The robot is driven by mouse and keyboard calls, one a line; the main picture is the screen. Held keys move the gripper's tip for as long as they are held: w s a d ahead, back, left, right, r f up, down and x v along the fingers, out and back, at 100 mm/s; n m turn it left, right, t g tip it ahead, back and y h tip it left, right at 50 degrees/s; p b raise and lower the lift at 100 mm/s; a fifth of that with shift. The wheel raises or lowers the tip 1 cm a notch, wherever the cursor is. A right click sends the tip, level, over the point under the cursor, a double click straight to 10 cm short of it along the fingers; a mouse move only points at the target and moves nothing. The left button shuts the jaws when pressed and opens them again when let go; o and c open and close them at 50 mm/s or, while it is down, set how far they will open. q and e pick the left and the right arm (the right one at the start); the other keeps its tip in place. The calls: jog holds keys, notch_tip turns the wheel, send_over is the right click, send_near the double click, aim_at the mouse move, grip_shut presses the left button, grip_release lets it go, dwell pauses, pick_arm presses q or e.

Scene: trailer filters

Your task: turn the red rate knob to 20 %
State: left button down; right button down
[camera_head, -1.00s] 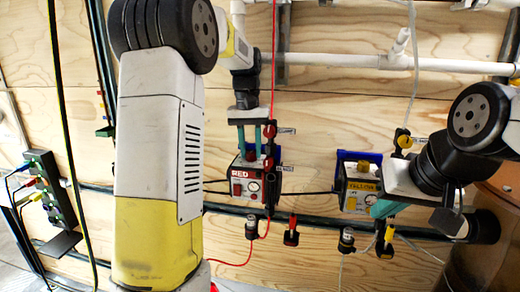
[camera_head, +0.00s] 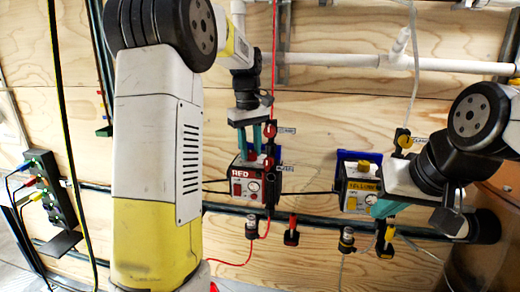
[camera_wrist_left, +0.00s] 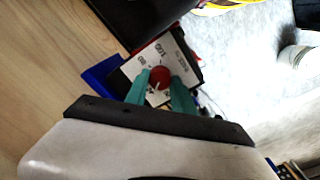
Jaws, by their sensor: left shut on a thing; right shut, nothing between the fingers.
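The red pump box (camera_head: 246,186), labelled RED, is mounted on the wooden wall in the middle of the head view. Its red rate knob (camera_wrist_left: 160,77) shows in the left wrist view, on a white dial plate with printed numbers, with a pale pointer line. My left gripper (camera_head: 253,154) reaches down to the top of this box; its teal fingers (camera_wrist_left: 161,88) are shut on the knob, one on each side. In the head view the fingers largely hide the knob. My right gripper (camera_head: 378,208) is shut and empty in front of the yellow box.
The yellow-labelled box (camera_head: 359,190) is on the wall to the right. A red valve (camera_head: 270,131) and red tube are close beside my left fingers. Black hoses, hanging connectors and a white pipe (camera_head: 350,62) run along the wall.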

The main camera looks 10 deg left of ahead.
aim_at(250, 153)
pick_arm(q)
jog(key=n, duration=0.4)
jog(key=shift+n, duration=0.3)
jog(key=n, duration=0.4)
jog(key=shift+n, duration=0.3)
jog(key=shift+r, duration=0.1)
jog(key=c, duration=1.1)
grip_release()
jog(key=r, duration=0.7)
jog(key=shift+s+r, duration=0.2)
jog(key=shift+r, duration=0.15)
